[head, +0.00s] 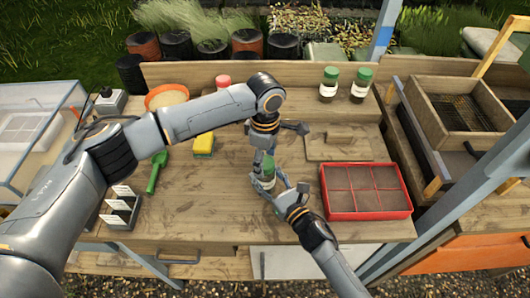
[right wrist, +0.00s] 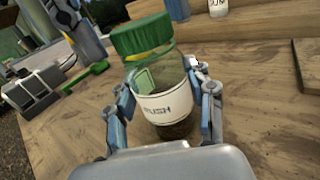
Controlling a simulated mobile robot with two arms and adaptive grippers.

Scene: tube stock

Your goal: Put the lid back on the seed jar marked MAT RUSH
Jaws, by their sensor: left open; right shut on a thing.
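In the head view the jar (head: 267,182) is above the middle front of the bench, partly hidden by the grippers. My left gripper (head: 268,148) is open and points down just above the jar.
Two green-lidded jars (head: 329,84) (head: 361,84) stand at the back. A red seed tray (head: 365,216) and a wooden board (head: 338,147) lie to the right. A yellow sponge (head: 204,144), green scoop (head: 156,170) and label holder (head: 120,210) are to the left.

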